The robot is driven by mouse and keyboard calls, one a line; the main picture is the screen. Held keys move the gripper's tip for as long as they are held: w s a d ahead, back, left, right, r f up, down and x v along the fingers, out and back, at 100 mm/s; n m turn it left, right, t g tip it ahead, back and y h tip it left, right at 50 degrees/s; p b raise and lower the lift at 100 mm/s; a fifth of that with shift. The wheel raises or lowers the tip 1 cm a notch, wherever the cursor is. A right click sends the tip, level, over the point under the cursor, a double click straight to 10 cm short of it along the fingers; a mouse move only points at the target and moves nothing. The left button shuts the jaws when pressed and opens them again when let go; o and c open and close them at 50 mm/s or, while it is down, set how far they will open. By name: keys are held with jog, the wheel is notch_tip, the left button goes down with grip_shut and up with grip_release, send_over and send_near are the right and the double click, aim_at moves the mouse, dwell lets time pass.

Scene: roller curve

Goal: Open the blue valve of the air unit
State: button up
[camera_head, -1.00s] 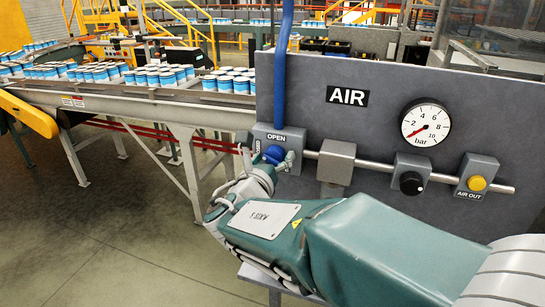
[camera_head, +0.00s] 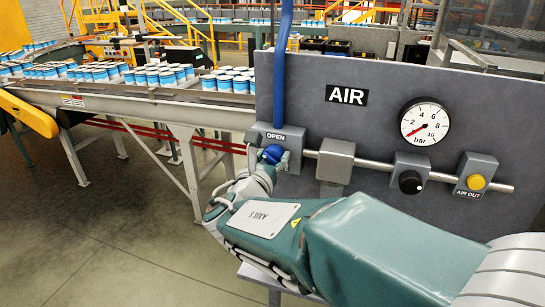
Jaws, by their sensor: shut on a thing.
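The grey air unit panel (camera_head: 375,125) stands at the right, marked AIR. The blue valve (camera_head: 272,154) sits at the left end of its pipe, on a grey block (camera_head: 295,139) with the word OPEN above the valve. My gripper (camera_head: 268,158) reaches up to the valve from below, its fingers on both sides of the blue knob and shut on it. The gripper and wrist hide the lower part of the valve block. The pressure gauge (camera_head: 425,123) has its red needle at the low end of the scale.
A blue hose (camera_head: 281,65) runs up from the valve block. A black knob (camera_head: 411,182) and a yellow AIR OUT button (camera_head: 476,182) sit further right along the pipe. A conveyor (camera_head: 150,100) with many blue-and-white cans stands behind at left. The floor at lower left is clear.

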jog(key=m, duration=0.5)
jog(key=shift+m, duration=0.3)
jog(key=m, duration=0.5)
jog(key=shift+f, duration=0.1)
jog(key=shift+m, duration=0.4)
jog(key=o, duration=1.1)
jog(key=shift+o, duration=0.2)
jog(key=v, duration=1.2)
